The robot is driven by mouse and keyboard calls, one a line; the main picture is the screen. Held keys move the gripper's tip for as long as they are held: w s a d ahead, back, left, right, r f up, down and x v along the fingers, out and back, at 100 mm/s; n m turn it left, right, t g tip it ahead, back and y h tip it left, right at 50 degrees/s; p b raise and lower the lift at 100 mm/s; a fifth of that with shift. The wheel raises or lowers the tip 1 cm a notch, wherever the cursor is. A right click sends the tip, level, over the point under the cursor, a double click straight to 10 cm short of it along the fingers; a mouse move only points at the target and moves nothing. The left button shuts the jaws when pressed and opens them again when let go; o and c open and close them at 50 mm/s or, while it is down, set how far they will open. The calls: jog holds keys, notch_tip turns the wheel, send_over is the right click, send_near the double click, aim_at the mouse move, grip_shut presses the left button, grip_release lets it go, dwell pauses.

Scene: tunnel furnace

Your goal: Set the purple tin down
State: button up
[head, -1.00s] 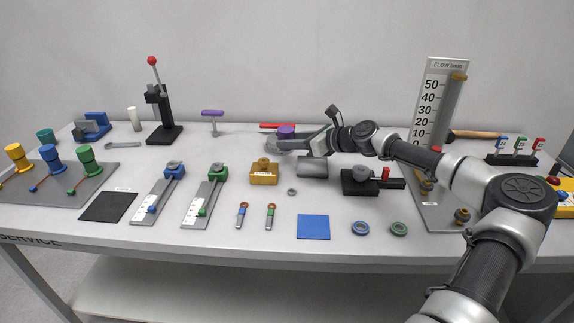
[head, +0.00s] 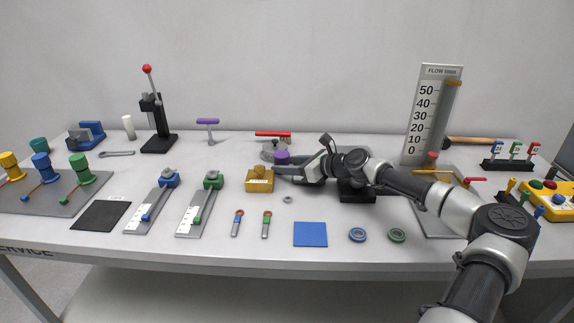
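The purple tin (head: 282,157) is at the middle of the table in the head view, beside the yellow block (head: 259,181). My gripper (head: 284,171) reaches in from the right, its fingers low around the tin, whose top shows above them. The gripper appears shut on the tin, since the two have moved together. The tin's lower part is hidden by the fingers. I cannot tell whether its base touches the table.
A red-handled valve (head: 273,134) stands close behind the tin. A small grey ring (head: 287,200) lies in front. A black pad (head: 101,215) lies at front left and a blue pad (head: 310,234) at front centre. The table between the yellow block and the blue pad is mostly clear.

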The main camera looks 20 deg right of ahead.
jog(key=shift+r, duration=0.1)
jog(key=shift+s+d+r, duration=0.2)
jog(key=shift+s, duration=0.05)
jog(key=p+v, duration=0.2)
jog(key=v, duration=0.9)
jog(key=shift+s, duration=0.2)
